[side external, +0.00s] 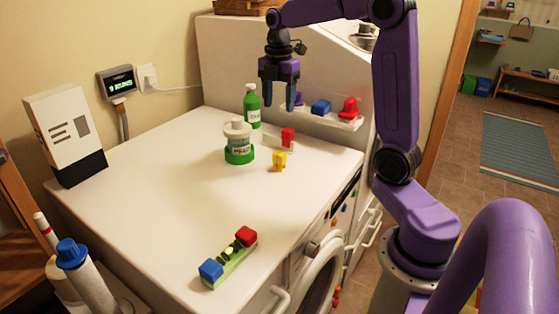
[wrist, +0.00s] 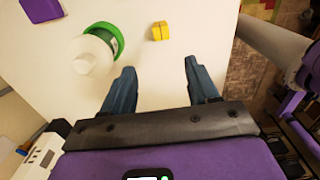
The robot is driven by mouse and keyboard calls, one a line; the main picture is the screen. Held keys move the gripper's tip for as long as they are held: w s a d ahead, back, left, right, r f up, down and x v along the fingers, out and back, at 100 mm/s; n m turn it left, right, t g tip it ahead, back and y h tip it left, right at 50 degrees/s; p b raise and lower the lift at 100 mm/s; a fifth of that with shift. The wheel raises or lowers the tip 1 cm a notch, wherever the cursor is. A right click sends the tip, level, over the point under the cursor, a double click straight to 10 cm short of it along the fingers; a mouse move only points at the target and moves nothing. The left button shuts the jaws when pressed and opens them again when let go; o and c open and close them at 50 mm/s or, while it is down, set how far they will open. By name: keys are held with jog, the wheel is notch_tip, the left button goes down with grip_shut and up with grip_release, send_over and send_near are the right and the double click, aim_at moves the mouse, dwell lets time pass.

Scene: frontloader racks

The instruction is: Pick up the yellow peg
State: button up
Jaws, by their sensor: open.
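The yellow peg (side external: 279,161) stands on the white top of the front-loading machine, right of a jar with a green base. In the wrist view the yellow peg (wrist: 160,31) lies beyond my fingertips, between their lines and apart from them. My gripper (side external: 281,103) is above the machine top, pointing down, with its blue fingers apart and nothing between them. The open fingers also show in the wrist view (wrist: 160,75).
The jar (side external: 238,142) and a green bottle (side external: 252,106) stand near the peg. A red block (side external: 288,137) sits on a small white rack behind it. A green rack (side external: 229,262) with blue and red blocks lies at the front. The left-middle top is clear.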

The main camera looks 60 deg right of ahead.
aim_at(280, 154)
notch_tip(280, 154, down, 17)
jog(key=shift+s+f, duration=0.15)
dwell(0.6)
jog(key=c, duration=1)
